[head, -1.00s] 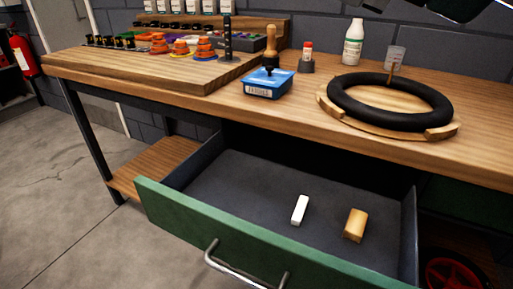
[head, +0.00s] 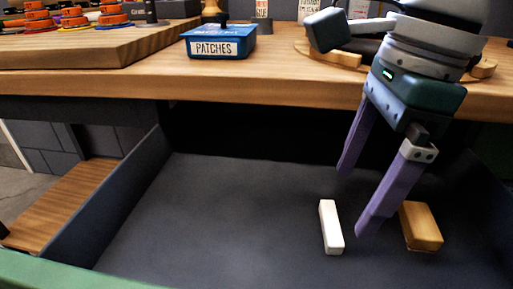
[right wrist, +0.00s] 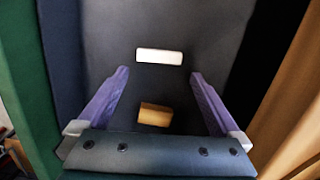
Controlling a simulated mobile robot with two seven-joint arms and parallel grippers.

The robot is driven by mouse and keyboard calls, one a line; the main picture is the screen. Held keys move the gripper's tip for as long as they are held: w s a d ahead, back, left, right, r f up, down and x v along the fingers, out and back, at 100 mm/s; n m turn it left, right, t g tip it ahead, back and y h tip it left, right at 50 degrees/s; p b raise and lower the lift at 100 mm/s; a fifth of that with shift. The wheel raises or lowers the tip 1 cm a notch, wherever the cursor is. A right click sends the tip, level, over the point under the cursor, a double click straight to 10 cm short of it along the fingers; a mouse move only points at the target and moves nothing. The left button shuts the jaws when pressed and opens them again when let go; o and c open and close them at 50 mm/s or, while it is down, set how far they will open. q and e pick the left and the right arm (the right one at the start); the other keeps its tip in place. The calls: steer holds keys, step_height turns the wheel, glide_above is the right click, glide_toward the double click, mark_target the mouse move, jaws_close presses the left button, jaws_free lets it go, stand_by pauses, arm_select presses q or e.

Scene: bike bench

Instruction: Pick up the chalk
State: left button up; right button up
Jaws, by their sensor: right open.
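The white chalk (head: 331,227) lies on the dark floor of the open drawer in the head view. It also shows in the right wrist view (right wrist: 160,56), just beyond the fingertips. My right gripper (head: 352,203) is open and empty, pointing down over the drawer. In the head view its purple fingers are above and to the right of the chalk. In the right wrist view the fingers (right wrist: 159,72) stand wide apart, and nothing is between them in their grasp. My left gripper is not in view.
A tan block (head: 421,226) lies in the drawer to the right of the chalk. The drawer's green front (head: 45,274) is at the lower left. The wooden bench edge (head: 230,85) overhangs the drawer. A blue patches box (head: 218,42) stands on the bench. The drawer's left half is clear.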

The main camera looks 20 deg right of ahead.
mark_target(332, 220)
steer(key=f, duration=0.1)
steer(key=a+f+b, duration=0.1)
steer(key=f, duration=0.3)
steer(key=shift+w+a, duration=0.25)
steer(key=shift+a, duration=0.05)
steer(key=shift+r, duration=0.1)
steer(key=c, duration=1.1)
